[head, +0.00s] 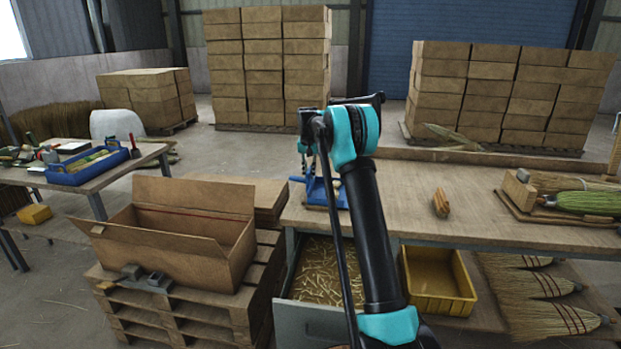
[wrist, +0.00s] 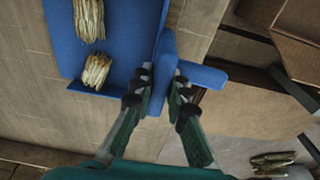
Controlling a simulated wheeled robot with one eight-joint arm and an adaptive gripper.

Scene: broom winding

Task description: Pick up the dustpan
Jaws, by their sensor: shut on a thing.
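The blue dustpan (head: 318,192) is at the left end of the workbench in the head view, partly hidden behind my arm. In the wrist view the dustpan (wrist: 118,62) fills the upper left, with two tied straw bundles (wrist: 88,18) (wrist: 97,70) lying in its pan. My gripper (wrist: 163,80) is shut on a narrow blue part of it, one finger on each side, beside the pan. In the head view my gripper (head: 311,150) is small and partly hidden. I cannot tell whether the dustpan touches the bench.
The wooden workbench (head: 400,190) holds a small wooden block (head: 441,203) and brooms at the right. Below are an open drawer of straw (head: 322,272) and a yellow bin (head: 437,280). An open cardboard box (head: 180,240) stands on pallets at left.

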